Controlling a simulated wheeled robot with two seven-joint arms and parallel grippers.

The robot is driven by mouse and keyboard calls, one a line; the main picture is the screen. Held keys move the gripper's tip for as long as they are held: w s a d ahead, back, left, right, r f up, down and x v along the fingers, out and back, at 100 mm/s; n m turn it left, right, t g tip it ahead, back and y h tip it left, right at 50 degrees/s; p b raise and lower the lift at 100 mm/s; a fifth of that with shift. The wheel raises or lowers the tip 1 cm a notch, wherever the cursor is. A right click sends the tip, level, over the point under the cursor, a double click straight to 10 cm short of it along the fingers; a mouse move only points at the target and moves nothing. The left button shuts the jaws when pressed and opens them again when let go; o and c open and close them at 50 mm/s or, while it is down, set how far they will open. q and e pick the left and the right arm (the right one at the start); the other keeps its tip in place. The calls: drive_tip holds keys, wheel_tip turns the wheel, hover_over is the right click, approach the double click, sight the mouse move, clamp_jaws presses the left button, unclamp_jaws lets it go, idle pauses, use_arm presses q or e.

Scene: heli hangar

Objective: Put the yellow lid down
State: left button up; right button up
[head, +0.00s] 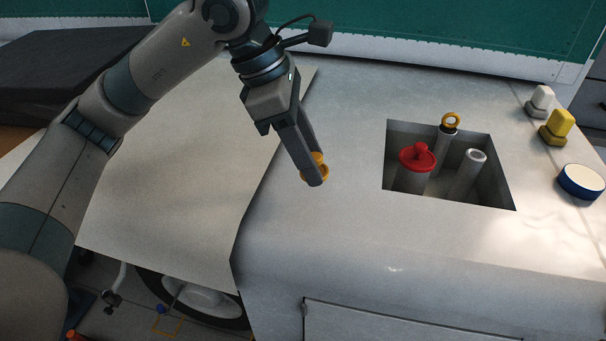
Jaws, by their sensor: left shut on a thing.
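The yellow lid (323,160) is a small orange-yellow piece, mostly hidden behind the fingers of my left gripper (314,168). My left gripper points downward and is shut on the lid, over the pale grey top surface (330,220), left of the square recess. I cannot tell whether the lid touches the surface. My right gripper is not in view.
A square recess (489,196) holds a red-capped tube (417,158), a rod with a yellow ring (450,121) and an open grey tube (474,160). At the right are a white block (541,99), a yellow block (558,125) and a blue-sided round container (580,182).

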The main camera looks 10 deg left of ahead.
use_arm(q)
drive_tip(key=shift+s+a+f, duration=0.4)
drive_tip(key=shift+s+f, duration=0.1)
drive_tip(key=shift+s, duration=0.3)
drive_tip(key=shift+w+d, duration=0.1)
drive_tip(key=shift+f, duration=0.1)
drive_tip(key=shift+f+p, duration=1.1)
drive_tip(key=shift+f, duration=0.8)
